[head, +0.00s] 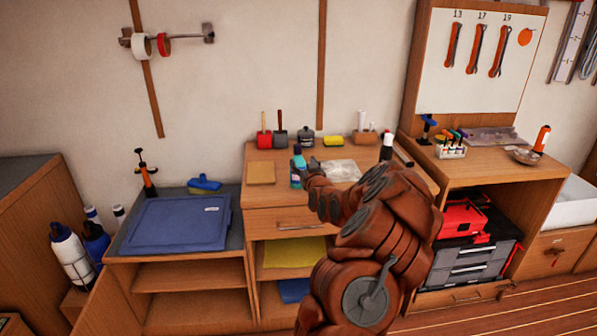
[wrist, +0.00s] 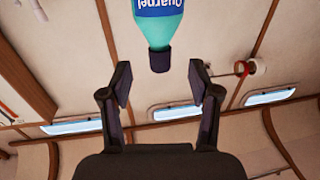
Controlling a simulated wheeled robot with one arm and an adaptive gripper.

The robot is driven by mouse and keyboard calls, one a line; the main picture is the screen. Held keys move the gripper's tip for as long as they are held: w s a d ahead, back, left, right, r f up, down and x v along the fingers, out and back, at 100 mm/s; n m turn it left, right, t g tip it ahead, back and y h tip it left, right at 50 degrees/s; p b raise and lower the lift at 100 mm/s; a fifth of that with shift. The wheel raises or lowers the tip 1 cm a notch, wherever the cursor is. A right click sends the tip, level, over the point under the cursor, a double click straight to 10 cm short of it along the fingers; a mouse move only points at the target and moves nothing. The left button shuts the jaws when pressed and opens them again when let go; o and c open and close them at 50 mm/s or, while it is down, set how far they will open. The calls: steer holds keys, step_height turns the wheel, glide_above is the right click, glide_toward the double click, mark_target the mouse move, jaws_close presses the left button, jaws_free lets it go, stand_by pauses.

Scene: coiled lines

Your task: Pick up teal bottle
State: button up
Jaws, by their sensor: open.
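The teal bottle (head: 297,172) stands upright on the middle wooden cabinet's top in the head view. It has a dark cap and a blue label. In the wrist view the bottle (wrist: 157,22) hangs upside down in the picture at the top edge, its body partly cut off. My gripper (wrist: 159,82) is open and empty, one finger either side of the space below the cap. The cap lies just past the fingertips, roughly centred between them. In the head view my gripper (head: 313,168) is right beside the bottle, partly hidden by my arm; whether they touch I cannot tell.
A brown pad (head: 261,173) lies left of the bottle. Behind stand a red-based tool (head: 264,138), a dark jar (head: 306,136) and a yellow sponge (head: 333,141). A blue case (head: 175,224) lies on the lower left cabinet.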

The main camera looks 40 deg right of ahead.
mark_target(299, 152)
steer(key=shift+p+x, duration=0.45)
steer(key=shift+x, duration=0.8)
steer(key=shift+w+d+r+p, duration=0.35)
steer(key=shift+w+p, duration=0.1)
steer(key=shift+w, duration=0.2)
steer(key=shift+w+d+r+p, duration=0.25)
steer(key=shift+w+d+p, duration=0.15)
steer(key=shift+w, duration=0.25)
steer(key=shift+x, duration=0.95)
steer(key=shift+f, duration=0.1)
jaws_close()
